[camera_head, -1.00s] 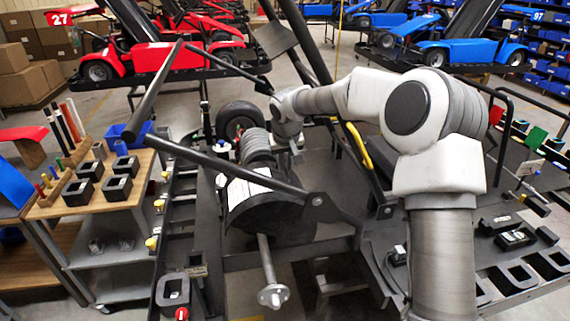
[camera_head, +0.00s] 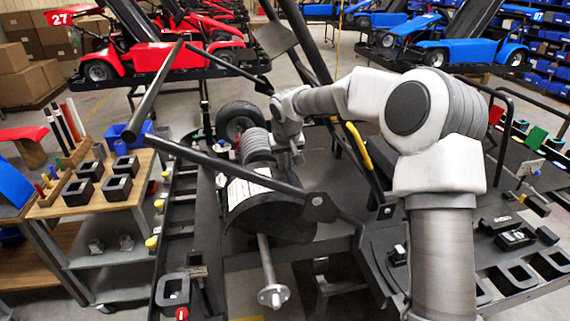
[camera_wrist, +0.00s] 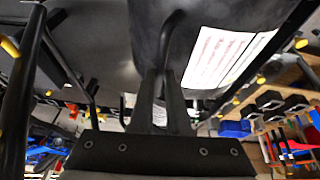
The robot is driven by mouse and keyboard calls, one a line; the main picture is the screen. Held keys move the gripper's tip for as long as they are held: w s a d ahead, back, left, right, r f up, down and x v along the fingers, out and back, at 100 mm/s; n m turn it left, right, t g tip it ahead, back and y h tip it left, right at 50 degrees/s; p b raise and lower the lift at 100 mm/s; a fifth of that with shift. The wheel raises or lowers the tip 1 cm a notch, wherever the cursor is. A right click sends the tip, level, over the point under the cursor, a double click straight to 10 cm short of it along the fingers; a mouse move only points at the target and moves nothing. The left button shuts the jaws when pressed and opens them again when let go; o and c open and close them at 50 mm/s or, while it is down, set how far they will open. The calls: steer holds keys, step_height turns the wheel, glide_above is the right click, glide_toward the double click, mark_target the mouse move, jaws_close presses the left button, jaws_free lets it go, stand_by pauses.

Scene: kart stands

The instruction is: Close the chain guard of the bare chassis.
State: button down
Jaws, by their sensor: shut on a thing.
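The chain guard (camera_head: 262,212) of the bare chassis (camera_head: 335,212) is a dark, curved cover with a white printed label, in the middle of the head view. In the wrist view the guard (camera_wrist: 205,20) fills the upper middle, its label to the right. A thin, bent dark handle (camera_wrist: 168,40) comes down from it between my fingers. My gripper (camera_wrist: 166,88) is shut on this handle. In the head view my gripper (camera_head: 297,156) is behind the guard and partly hidden by my wrist. I cannot tell how far the guard stands open.
Dark frame tubes (camera_head: 235,165) cross in front of the guard. An axle with a hub (camera_head: 272,295) sticks out toward the front. A wooden bench (camera_head: 130,195) with black blocks stands at left. A yellow-and-black bar (camera_head: 358,145) rises right of my wrist.

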stand_by(0.4)
steer(key=shift+s+a+f+b, duration=0.15)
steer(key=shift+a+f+b, duration=0.15)
steer(key=shift+a+b, duration=0.4)
steer(key=shift+s+a+f+b, duration=0.15)
steer(key=shift+a+f+b, duration=0.15)
steer(key=shift+a, duration=0.7)
steer(key=shift+r, duration=0.1)
steer(key=c, duration=0.9)
jaws_free()
steer(key=shift+r, duration=0.1)
steer(key=b+v, duration=0.1)
steer(key=v, duration=1.6)
steer(key=shift+s+r+b, duration=0.15)
steer(key=shift+r+b, duration=0.05)
steer(key=shift+b, duration=0.1)
